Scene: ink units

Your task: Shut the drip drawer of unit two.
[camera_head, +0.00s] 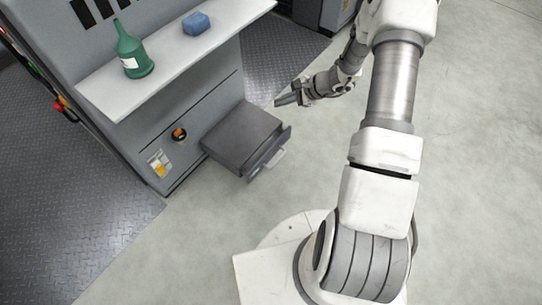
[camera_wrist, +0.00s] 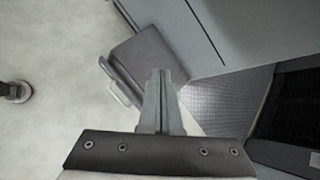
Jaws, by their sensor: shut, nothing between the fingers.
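A dark grey drip drawer (camera_head: 243,137) sticks out of the lower front of a grey ink unit (camera_head: 205,105) in the head view. Its front carries a pale handle (camera_head: 268,165) facing away from the unit. My gripper (camera_head: 279,101) is shut and empty, to the right of the drawer and apart from it in the picture. In the wrist view my gripper (camera_wrist: 160,75) points toward the drawer (camera_wrist: 148,55), and the handle (camera_wrist: 118,92) shows to the left of the fingers. The frames do not clearly show a unit number.
A white shelf (camera_head: 180,62) above the drawer bears a green bottle (camera_head: 133,52) and a blue block (camera_head: 196,23). An orange-and-black knob (camera_head: 179,134) sits on the unit left of the drawer. The pale floor (camera_head: 215,225) in front is clear.

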